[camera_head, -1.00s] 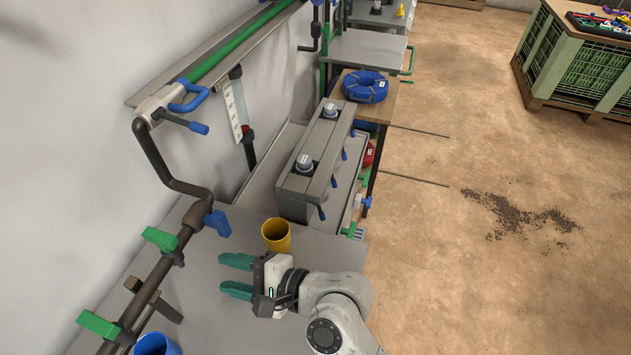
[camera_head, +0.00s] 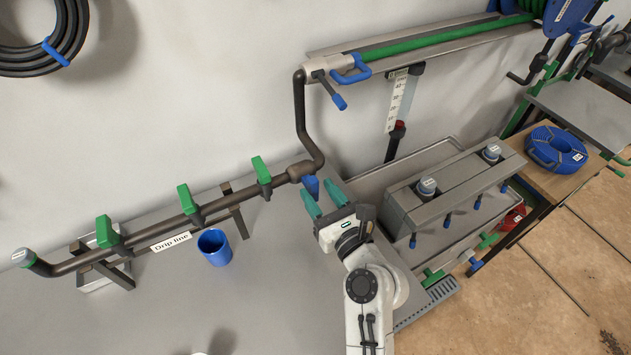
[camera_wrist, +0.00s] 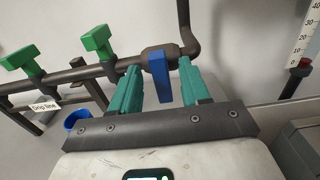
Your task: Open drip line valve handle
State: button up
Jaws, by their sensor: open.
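The drip line pipe (camera_head: 150,242) is a dark pipe along the wall side of the grey bench, with a "Drip line" label (camera_head: 170,242). Its blue valve handle (camera_head: 311,188) is near the right end, by the bend where the pipe rises. My gripper (camera_head: 322,196) is open and empty at this handle. In the wrist view the blue handle (camera_wrist: 158,76) appears between the two teal fingers, with a gap on each side. No contact shows. I cannot tell how deep the fingers reach around it. The handle's lower end is partly hidden by a finger in the head view.
Several green handles (camera_head: 188,200) stand up along the same pipe. A blue cup (camera_head: 215,247) is below it. A grey box with grey-capped fittings (camera_head: 455,185) stands right of my arm. Another blue handle (camera_head: 352,70) is on the upper pipe. The front of the bench (camera_head: 240,310) is clear.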

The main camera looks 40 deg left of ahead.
aim_at(315, 188)
jog(key=shift+x, duration=1.7)
grip_shut()
